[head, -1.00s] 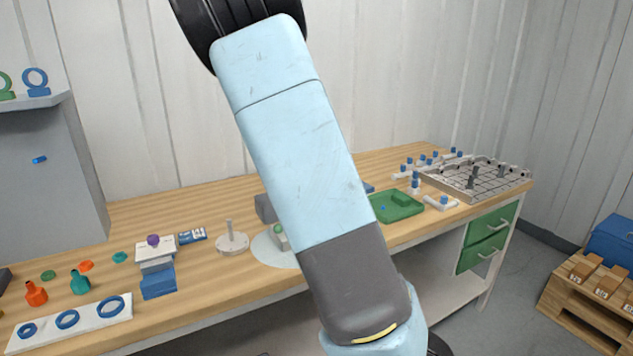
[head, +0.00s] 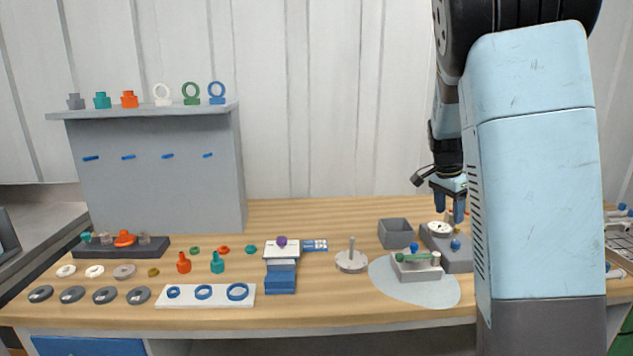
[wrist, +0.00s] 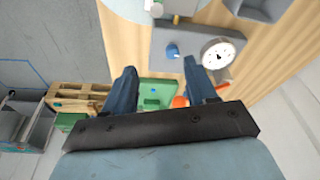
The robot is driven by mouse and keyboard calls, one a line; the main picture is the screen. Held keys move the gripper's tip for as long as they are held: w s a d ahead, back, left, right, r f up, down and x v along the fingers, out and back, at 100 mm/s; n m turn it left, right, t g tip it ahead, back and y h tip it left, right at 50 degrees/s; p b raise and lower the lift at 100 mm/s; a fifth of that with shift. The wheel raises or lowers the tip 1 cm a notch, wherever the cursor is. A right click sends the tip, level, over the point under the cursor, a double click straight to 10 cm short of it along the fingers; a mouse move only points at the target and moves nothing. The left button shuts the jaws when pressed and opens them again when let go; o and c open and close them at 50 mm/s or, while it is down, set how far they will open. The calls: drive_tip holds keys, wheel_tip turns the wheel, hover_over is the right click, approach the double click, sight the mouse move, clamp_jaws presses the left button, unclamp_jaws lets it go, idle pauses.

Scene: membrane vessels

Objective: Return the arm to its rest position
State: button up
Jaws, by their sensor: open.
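My gripper (head: 450,207) is in the head view at the right, above the back right part of the workbench (head: 330,222). It points down over a grey gauge block (head: 462,262) with a white round dial (head: 440,229). In the wrist view my gripper (wrist: 162,95) has its two dark blue fingers spread apart, with nothing between them. The same gauge block (wrist: 190,40) and its dial (wrist: 218,52) lie beyond the fingertips in that view. My light blue arm covers the right part of the head view.
A grey shelf unit (head: 160,170) stands at the back left. A grey open bin (head: 396,233), a fixture with a green rod (head: 416,268) and a post on a round base (head: 351,260) stand near the gauge block. The bench's back middle is clear.

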drive_tip(key=s+a+r+n+t+y, duration=0.1)
drive_tip(key=s+a+r+n, duration=0.2)
drive_tip(key=s, duration=0.7)
drive_tip(key=s+a+r+n+t, duration=0.2)
drive_tip(key=s+a+n, duration=0.3)
drive_tip(key=s, duration=0.5)
drive_tip(key=s+a+r+n+t+y, duration=0.1)
drive_tip(key=s+a+r+n, duration=0.3)
drive_tip(key=s, duration=0.6)
drive_tip(key=shift+a+r+n+t+y, duration=0.25)
drive_tip(key=shift+a+n, duration=0.35)
drive_tip(key=shift+n, duration=0.3)
drive_tip(key=shift+s, duration=0.1)
